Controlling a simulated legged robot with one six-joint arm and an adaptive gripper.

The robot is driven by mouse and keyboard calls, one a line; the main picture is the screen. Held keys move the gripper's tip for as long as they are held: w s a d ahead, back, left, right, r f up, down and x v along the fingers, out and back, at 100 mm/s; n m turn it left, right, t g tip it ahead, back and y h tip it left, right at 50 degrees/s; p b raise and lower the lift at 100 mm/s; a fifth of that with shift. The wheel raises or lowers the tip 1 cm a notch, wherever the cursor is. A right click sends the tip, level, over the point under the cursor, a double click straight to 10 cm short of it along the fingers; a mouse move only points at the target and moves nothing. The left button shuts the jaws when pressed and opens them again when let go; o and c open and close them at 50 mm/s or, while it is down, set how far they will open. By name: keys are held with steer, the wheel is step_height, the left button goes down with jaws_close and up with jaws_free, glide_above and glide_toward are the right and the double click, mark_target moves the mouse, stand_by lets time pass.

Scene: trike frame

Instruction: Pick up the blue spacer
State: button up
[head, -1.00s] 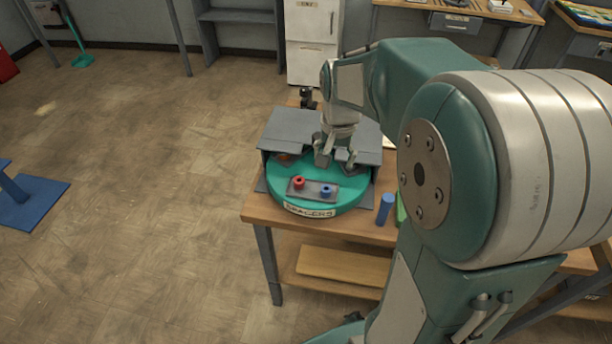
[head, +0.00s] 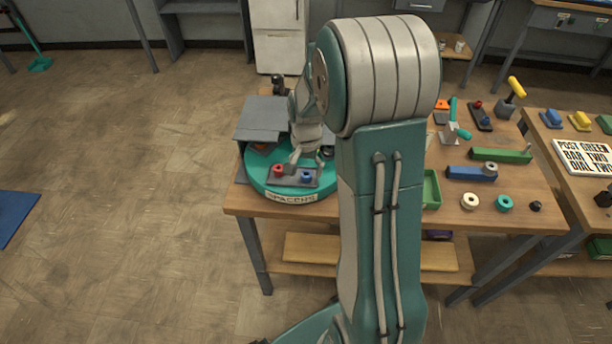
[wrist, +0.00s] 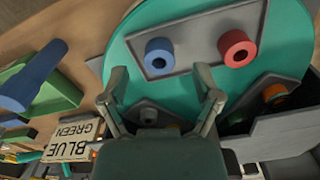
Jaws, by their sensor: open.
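The blue spacer (head: 306,177), a short blue ring with a hole, sits upright on a grey tray (head: 292,178) on the green turntable (head: 262,186) labelled SPACERS. A red spacer (head: 279,170) sits to its left on the same tray. In the wrist view the blue spacer (wrist: 159,57) lies just beyond my fingertips, between their lines, and the red spacer (wrist: 237,48) is to the right. My gripper (wrist: 161,76) is open and empty, and apart from the blue spacer. In the head view my gripper (head: 305,162) is just behind the tray, partly hidden by my arm.
A grey cover (head: 262,120) stands over the turntable's back part; in the wrist view more trays with an orange spacer (wrist: 275,95) show beside it. A blue post (wrist: 38,76) and a BLUE GREEN sign (wrist: 72,140) lie to the left there. Several parts crowd the bench's right side.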

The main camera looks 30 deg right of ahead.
step_height(320, 180, down, 2)
steer(key=shift+a+f, duration=0.1)
steer(key=shift+f, duration=0.1)
steer(key=c, duration=0.9)
steer(key=shift+c, duration=0.2)
